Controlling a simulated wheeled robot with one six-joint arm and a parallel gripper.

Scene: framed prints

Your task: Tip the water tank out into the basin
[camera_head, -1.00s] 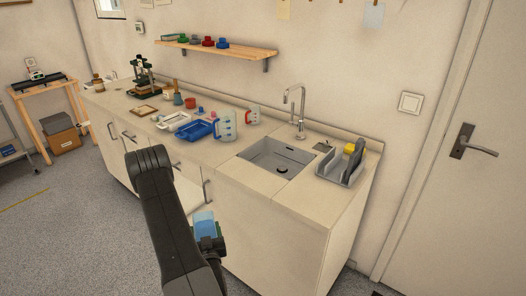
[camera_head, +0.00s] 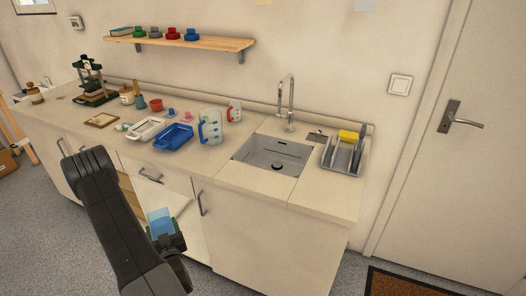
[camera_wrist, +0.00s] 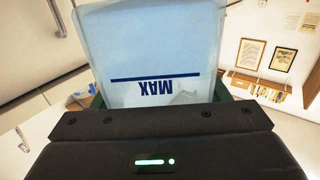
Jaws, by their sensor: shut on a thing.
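The water tank (camera_wrist: 150,50) is a translucent pale-blue container with a dark line and the word MAX, which reads upside down in the wrist view. My gripper (camera_head: 168,240) is shut on the tank, which also shows in the head view (camera_head: 160,222). It holds the tank in front of the cabinets, below the counter top. The fingertips are mostly hidden. The basin (camera_head: 272,157) is a grey sink set into the counter, up and to the right of my gripper. It looks empty, with a dark drain in its floor.
A tap (camera_head: 287,103) stands behind the basin. A dish rack (camera_head: 343,155) with a yellow sponge (camera_head: 348,135) is to its right. A clear jug (camera_head: 210,127) and a blue tray (camera_head: 173,137) stand to its left. A doormat (camera_head: 410,286) lies by the door.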

